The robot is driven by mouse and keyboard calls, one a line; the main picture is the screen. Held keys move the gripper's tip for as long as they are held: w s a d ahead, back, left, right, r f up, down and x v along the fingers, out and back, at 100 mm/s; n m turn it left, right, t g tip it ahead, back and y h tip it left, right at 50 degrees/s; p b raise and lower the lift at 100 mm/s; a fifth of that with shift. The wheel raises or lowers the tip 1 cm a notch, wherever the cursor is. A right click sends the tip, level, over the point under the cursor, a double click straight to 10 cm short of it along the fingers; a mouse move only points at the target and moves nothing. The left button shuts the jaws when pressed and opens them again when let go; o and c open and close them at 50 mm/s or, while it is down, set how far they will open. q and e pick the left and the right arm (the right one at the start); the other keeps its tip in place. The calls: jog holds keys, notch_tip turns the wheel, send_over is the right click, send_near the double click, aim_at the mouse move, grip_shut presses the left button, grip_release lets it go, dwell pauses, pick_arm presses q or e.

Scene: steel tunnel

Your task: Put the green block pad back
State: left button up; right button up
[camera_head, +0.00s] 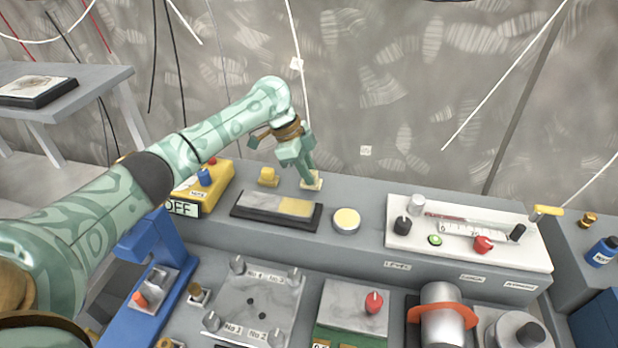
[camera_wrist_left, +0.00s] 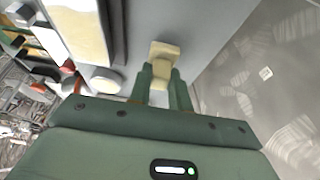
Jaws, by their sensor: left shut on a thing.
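My left gripper (camera_head: 308,176) reaches down onto the grey rear ledge and is shut on a small cream-yellow pad (camera_head: 313,186). In the left wrist view the same pad (camera_wrist_left: 163,50) shows just beyond the close-set fingertips (camera_wrist_left: 161,74), its wider part outward. The pad is at or just above the ledge; I cannot tell if it touches. A green block (camera_head: 331,338) with a grey stone-like top and a red knob (camera_head: 374,302) stands at the front middle, partly cut off by the picture edge. My right gripper is not in view.
A similar yellow pad (camera_head: 268,177) stands left of the held one. A black-framed tray (camera_head: 262,222) and a round yellow-topped disc (camera_head: 346,221) lie in front. A yellow switch box (camera_head: 215,185) is left, a white gauge panel (camera_head: 400,250) right. The wall is behind the ledge.

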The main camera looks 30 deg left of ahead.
pick_arm(q)
jog(key=shift+f, duration=0.7)
jog(key=shift+r, duration=0.1)
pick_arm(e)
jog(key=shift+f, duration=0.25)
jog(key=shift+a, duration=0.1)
pick_arm(q)
jog(key=o, duration=0.9)
jog(key=p+v, duration=0.4)
jog(key=v, duration=0.8)
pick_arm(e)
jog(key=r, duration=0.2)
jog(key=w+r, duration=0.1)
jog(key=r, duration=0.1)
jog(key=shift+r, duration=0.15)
pick_arm(q)
jog(key=shift+r+p, duration=0.1)
jog(key=shift+p, duration=0.2)
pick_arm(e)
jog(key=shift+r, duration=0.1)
